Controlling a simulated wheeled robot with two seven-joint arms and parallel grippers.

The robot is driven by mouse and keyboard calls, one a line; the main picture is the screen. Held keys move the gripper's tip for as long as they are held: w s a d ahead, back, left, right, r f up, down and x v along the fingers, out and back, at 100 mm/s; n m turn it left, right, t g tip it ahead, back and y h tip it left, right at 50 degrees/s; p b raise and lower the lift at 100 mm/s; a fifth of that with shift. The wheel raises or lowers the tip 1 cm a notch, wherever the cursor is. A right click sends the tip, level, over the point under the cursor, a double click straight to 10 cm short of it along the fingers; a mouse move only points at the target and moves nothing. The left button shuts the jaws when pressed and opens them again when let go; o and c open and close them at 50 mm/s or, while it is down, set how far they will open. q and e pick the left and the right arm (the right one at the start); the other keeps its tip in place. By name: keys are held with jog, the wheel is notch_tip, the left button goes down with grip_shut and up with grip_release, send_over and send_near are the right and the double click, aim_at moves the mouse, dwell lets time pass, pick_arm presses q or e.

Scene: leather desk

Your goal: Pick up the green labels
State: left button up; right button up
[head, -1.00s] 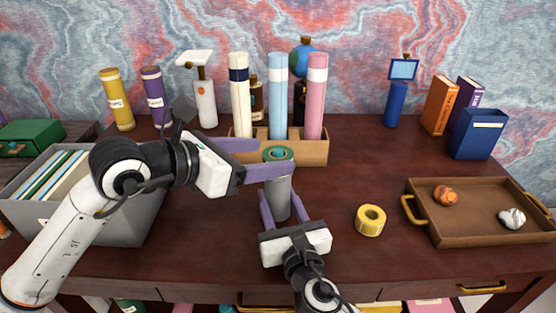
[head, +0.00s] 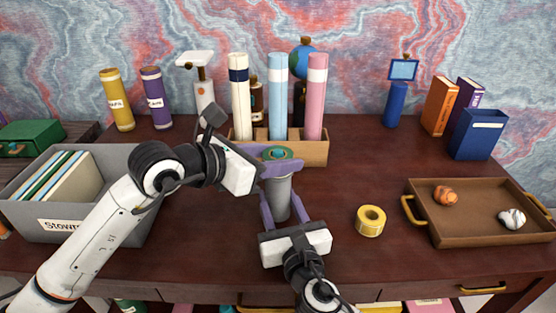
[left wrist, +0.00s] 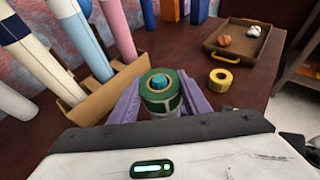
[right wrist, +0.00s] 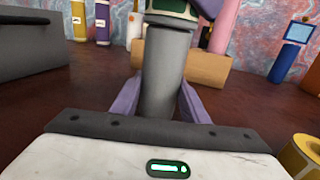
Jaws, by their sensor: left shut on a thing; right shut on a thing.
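The green labels (head: 278,153) are a green roll with a blue centre, on top of an upright grey cylinder (head: 278,192). The roll also shows in the left wrist view (left wrist: 161,92), and its lower edge shows at the top of the right wrist view (right wrist: 170,8). My left gripper (head: 276,163) is shut on the green labels, one purple finger on each side. My right gripper (head: 282,212) is shut on the grey cylinder below the roll. I cannot tell whether roll and cylinder touch.
A wooden holder (head: 310,151) with tall rolls stands just behind the cylinder. A grey file box (head: 115,225) stands left. The desk between cylinder and tray is mostly clear.

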pick_arm(q)
notch_tip(320, 180, up, 10)
jog(key=shift+r, duration=0.1)
pick_arm(e)
jog(key=o, duration=1.2)
jog(key=shift+s, duration=0.1)
